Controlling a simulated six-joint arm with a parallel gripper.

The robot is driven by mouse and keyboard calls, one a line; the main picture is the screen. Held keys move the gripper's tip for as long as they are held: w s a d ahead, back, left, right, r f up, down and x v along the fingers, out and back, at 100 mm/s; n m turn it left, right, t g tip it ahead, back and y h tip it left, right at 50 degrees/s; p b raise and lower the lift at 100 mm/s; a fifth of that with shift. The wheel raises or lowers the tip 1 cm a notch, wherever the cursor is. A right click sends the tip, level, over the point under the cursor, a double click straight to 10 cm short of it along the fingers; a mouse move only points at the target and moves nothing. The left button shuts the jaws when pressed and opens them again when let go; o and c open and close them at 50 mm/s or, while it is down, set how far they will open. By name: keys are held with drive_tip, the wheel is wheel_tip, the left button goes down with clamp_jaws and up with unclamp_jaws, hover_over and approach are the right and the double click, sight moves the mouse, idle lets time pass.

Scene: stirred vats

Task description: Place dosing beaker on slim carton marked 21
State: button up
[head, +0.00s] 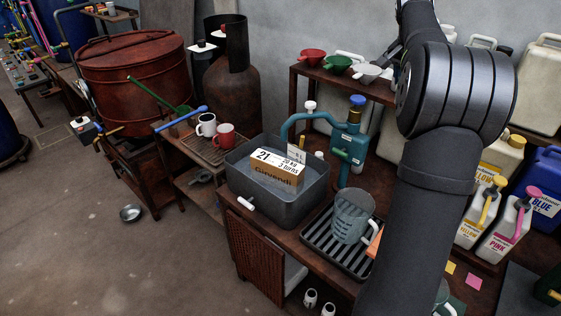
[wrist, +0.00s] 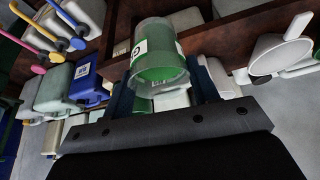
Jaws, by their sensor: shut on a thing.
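The slim carton marked 21 (head: 277,177), brown with a white top label, sits within the grey tub (head: 243,190); its top is bare. In the wrist view, my gripper (wrist: 163,88) is shut on a clear beaker (wrist: 160,50) with green showing in its lower part and a white label on its side. A dark finger is on each side of it. In the head view my arm hides the gripper; a clear, greenish edge shows low beside it. Another clear jug (head: 352,216) with markings and a pale handle stands on the black drip tray (head: 318,247).
A teal pump (head: 349,147) with a curved pipe stands behind the tub. Mugs (head: 215,130) are on the left bench. Funnels (head: 337,65) sit on the shelf above. Capped jugs (head: 505,225) crowd the right. The floor at left is mostly clear.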

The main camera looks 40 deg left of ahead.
drive_tip(key=s+a, duration=0.2)
drive_tip(key=a, duration=1)
drive_tip(key=s+a, duration=0.2)
drive_tip(key=a, duration=0.9)
drive_tip(key=s+a+f+n, duration=0.1)
drive_tip(key=s+a+f, duration=0.5)
drive_tip(key=f, duration=0.1)
drive_tip(key=shift+a+y, duration=0.3)
drive_tip(key=shift+a, duration=0.05)
drive_tip(key=s+a+f+n, duration=0.1)
drive_tip(key=s+f, duration=0.2)
drive_tip(key=s, duration=0.1)
drive_tip(key=s+a+f+n+y, duration=0.1)
drive_tip(key=s+a+f+n, duration=0.1)
drive_tip(key=s+f, duration=0.1)
drive_tip(key=s+a+f+n, duration=0.1)
drive_tip(key=s+f, duration=0.2)
drive_tip(key=s, duration=0.2)
drive_tip(key=shift+a+f+n+y, duration=0.3)
drive_tip(key=shift+a+n, duration=0.05)
drive_tip(key=shift+n, duration=0.05)
hover_over(265, 161)
wheel_tip(265, 161, down, 10)
drive_tip(key=shift+f, duration=0.1)
drive_tip(key=o, duration=1.4)
drive_tip(key=shift+f, duration=0.1)
